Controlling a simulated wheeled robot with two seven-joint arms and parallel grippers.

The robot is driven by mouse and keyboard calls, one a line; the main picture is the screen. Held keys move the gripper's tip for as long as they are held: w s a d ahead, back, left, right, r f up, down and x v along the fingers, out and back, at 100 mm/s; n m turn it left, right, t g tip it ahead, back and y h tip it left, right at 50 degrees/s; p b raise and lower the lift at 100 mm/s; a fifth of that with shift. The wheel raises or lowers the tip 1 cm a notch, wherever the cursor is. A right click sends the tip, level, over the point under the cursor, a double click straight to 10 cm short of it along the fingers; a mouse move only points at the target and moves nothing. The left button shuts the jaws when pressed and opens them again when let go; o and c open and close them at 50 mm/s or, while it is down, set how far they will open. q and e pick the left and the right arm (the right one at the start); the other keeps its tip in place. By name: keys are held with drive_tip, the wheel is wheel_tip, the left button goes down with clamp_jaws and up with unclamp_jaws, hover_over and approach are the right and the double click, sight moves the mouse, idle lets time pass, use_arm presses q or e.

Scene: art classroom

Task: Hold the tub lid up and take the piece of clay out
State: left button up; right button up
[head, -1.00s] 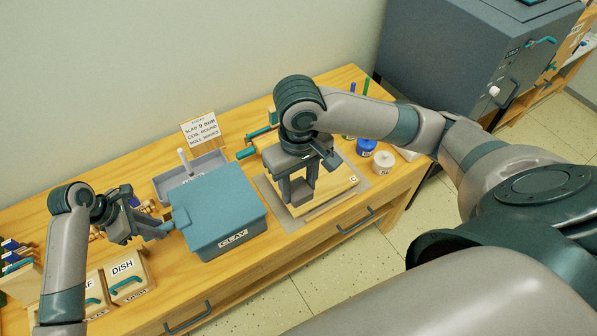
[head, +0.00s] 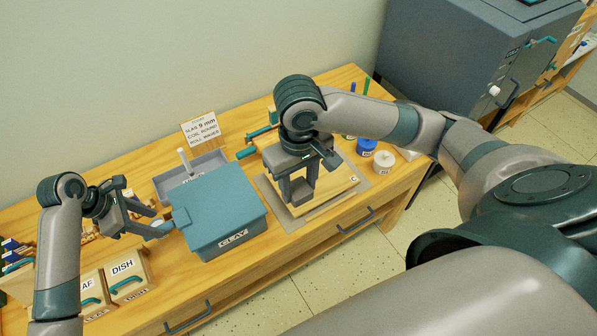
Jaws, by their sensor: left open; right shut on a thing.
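The clay tub (head: 231,246), labelled CLAY, stands mid-table with its blue-grey lid (head: 218,205) lying shut on top. A small tab (head: 181,217) sticks out from the lid's left side. My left gripper (head: 157,221) is open just left of this tab, with its fingers apart and nothing held. My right gripper (head: 299,194) is right of the tub, low over a wooden board. It is shut on a small grey piece, which looks like the piece of clay (head: 299,197) and is mostly hidden by the fingers. The tub's inside is hidden by the lid.
A grey tray (head: 170,181) stands behind the tub, with a sign card (head: 201,129) at the back. The wooden board (head: 335,188) lies on a grey mat. DISH (head: 127,277) and LEAF boxes stand front left. Blue and white jars (head: 384,161) are at the right.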

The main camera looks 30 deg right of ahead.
use_arm(q)
drive_tip(key=shift+r, duration=1.9)
drive_tip(key=shift+s+f, duration=0.15)
